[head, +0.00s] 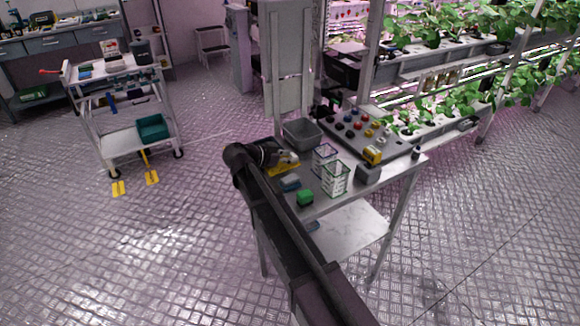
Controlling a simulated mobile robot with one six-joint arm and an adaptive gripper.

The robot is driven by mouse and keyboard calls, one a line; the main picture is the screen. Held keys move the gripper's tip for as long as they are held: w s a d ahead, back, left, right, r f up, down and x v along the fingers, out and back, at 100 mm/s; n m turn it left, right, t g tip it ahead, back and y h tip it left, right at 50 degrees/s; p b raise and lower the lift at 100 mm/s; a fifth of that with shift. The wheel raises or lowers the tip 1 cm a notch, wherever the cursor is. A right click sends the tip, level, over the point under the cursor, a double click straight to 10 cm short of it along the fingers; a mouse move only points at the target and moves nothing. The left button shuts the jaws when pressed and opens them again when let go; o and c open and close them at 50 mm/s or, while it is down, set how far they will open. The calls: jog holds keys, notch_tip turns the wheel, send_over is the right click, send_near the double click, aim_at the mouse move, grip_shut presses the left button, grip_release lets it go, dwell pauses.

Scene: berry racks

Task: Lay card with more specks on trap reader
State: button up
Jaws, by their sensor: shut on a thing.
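My gripper (286,159) is over the left part of the metal table, its fingers small and partly hidden by my arm. It is shut on a yellow thing (283,169), which looks like a trap card. Specks are too small to make out, and I cannot see a second card clearly. I cannot tell for sure which thing is the trap reader. A small blue-grey block (290,183) and a green block (305,198) lie at the table's front left. A grey block (367,174) with a yellow item (372,155) behind it is at the right.
A purple-rimmed basket (324,160) and a green-rimmed basket (336,179) stand mid-table. A grey bin (302,135) and a sloped panel with coloured knobs (350,132) are behind. Plant racks (450,65) rise at the back right.

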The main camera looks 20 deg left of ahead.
aim_at(289, 165)
jog(key=shift+f+b, duration=1.5)
jog(key=shift+f, duration=0.2)
jog(key=shift+f, duration=0.1)
jog(key=o, duration=0.6)
jog(key=shift+c, duration=0.2)
jog(key=shift+s+a+r, duration=0.2)
jog(key=shift+r, duration=0.1)
jog(key=p+v, duration=0.4)
jog(key=v, duration=0.5)
jog(key=shift+s+a+r, duration=0.2)
jog(key=shift+p+v, duration=0.35)
jog(key=shift+v, duration=0.55)
jog(key=shift+o, duration=0.3)
